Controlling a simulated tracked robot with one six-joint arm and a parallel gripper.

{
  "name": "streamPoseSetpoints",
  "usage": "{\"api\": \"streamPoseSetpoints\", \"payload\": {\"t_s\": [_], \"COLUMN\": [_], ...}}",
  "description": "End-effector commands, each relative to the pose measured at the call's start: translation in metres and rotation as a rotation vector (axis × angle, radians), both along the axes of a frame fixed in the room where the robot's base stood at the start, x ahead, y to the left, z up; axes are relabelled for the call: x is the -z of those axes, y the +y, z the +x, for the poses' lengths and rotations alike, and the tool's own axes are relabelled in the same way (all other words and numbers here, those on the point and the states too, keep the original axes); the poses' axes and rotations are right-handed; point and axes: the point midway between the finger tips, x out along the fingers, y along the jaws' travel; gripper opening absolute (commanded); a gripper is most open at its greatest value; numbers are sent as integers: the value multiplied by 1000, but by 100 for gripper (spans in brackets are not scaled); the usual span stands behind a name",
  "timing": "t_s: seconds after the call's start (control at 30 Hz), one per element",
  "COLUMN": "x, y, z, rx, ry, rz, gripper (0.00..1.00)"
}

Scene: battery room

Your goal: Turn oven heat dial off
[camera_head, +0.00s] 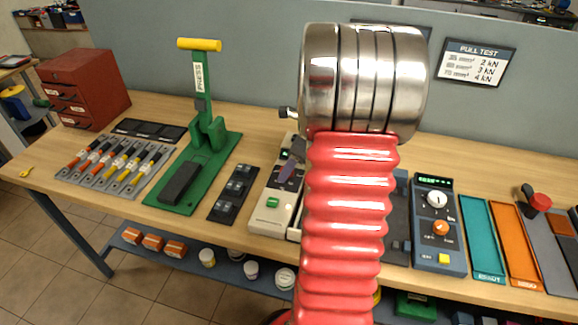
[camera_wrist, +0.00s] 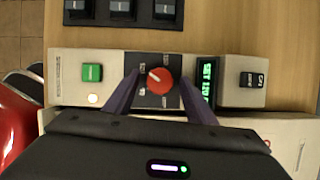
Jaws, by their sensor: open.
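The oven's red heat dial (camera_wrist: 159,81) sits on a dark plate in the middle of the cream control panel (camera_wrist: 222,69) in the wrist view. Its white mark points to the upper left; the small labels around it are too blurred to read. My gripper (camera_wrist: 161,82) is open, with one dark finger on each side of the dial. I cannot tell whether either finger touches it. A lit green display (camera_wrist: 207,82) shows a set value, apparently 120. In the head view the cream oven (camera_head: 265,214) is partly hidden behind my arm, and the dial cannot be made out.
A green button (camera_wrist: 92,73) and a small lit lamp (camera_wrist: 93,98) lie left of the dial; a black switch (camera_wrist: 252,80) lies right. A black switch panel (camera_head: 233,193) and green press (camera_head: 187,175) stand left of the oven. A blue dial unit (camera_head: 437,225) stands right.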

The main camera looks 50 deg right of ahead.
Motion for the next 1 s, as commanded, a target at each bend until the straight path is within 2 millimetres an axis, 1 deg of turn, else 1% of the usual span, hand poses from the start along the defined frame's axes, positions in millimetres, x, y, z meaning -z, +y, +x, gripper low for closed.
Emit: {"api": "streamPoseSetpoints", "payload": {"t_s": [0.17, 0.73, 1.0], "x": [0, 0, 0], "y": [0, 0, -1], "z": [0, 0, 0], "rx": [-1, -1, -16], "ry": [0, 0, 0], "rz": [0, 0, -1], "gripper": [50, 10, 9]}}
